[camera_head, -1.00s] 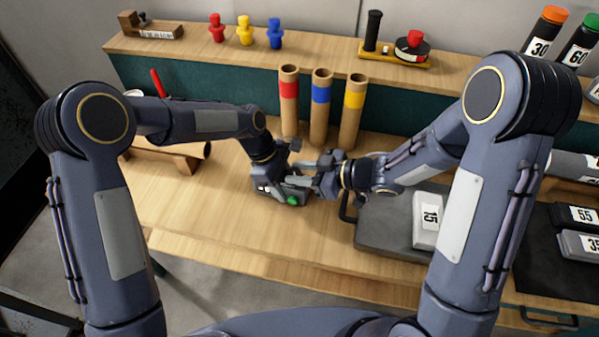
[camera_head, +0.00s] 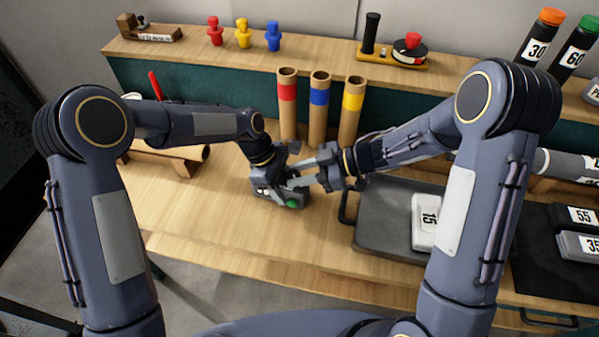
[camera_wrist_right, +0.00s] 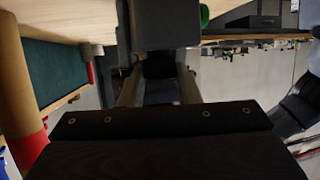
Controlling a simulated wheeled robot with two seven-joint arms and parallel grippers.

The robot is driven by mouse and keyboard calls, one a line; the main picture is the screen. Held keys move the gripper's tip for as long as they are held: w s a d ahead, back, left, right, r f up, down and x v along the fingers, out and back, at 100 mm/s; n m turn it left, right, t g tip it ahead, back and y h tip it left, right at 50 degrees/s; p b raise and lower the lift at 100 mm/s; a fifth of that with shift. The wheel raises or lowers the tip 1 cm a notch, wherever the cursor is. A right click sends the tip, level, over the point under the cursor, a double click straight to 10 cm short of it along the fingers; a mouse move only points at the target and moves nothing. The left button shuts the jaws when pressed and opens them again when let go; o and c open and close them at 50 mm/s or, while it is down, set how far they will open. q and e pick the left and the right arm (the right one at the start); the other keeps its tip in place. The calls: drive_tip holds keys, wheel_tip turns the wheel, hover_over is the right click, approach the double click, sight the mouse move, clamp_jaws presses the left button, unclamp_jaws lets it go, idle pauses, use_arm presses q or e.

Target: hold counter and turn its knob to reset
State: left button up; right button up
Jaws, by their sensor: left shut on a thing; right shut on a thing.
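In the right wrist view, a dark body lies between the fingers (camera_wrist_right: 158,90), and a bit of the green button (camera_wrist_right: 204,15) shows at the top.
Three cardboard tubes with red, blue and yellow bands (camera_head: 319,110) stand close behind the counter. A grey tray (camera_head: 380,225) with a box marked 15 (camera_head: 424,222) lies to the right. A wooden stand (camera_head: 165,155) is at the left. The bench front is clear.

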drive_tip(key=o, duration=0.7)
drive_tip(key=v, duration=1.2)
drive_tip(key=shift+r, duration=0.1)
